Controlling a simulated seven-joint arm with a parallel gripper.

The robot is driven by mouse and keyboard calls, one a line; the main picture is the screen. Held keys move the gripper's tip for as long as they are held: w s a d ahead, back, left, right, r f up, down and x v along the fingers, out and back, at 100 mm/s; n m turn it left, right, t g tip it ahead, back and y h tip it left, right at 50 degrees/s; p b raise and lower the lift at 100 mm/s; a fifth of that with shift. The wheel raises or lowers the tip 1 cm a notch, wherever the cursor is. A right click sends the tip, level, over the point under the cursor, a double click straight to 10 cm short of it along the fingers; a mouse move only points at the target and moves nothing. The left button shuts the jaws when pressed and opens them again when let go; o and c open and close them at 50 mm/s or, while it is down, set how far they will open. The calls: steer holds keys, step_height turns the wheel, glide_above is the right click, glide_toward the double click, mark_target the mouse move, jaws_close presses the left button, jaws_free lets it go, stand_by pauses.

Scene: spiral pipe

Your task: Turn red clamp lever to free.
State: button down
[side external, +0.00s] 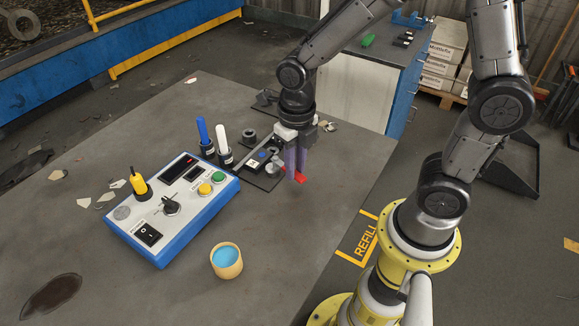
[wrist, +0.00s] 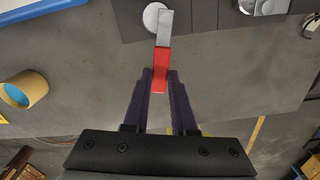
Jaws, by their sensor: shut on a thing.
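The red clamp lever (wrist: 160,68) has a red grip and a grey metal arm. In the wrist view it points from a round pale pivot at the top down between my fingers. My gripper (wrist: 160,82) is shut on the red end of the lever, one purple finger on each side. In the side view my gripper (side external: 296,178) points down at the table, and the red tip of the lever (side external: 301,177) shows beside the fingers. The grey clamp base (side external: 268,175) lies just left of the fingers, partly hidden by them.
A blue-and-white control box (side external: 172,208) with knobs and buttons stands to the left. Blue (side external: 203,131) and white (side external: 222,140) handled tools stand behind it. A tan cup with blue contents (side external: 227,261) stands in front. The table's right side is clear.

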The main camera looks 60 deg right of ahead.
steer(key=shift+s+d+n, duration=0.1)
steer(key=shift+d+n, duration=0.4)
steer(key=shift+n, duration=0.5)
steer(key=c, duration=0.7)
jaws_free()
steer(key=shift+r, duration=0.1)
steer(key=shift+r, duration=6.85)
steer(key=shift+d, duration=0.1)
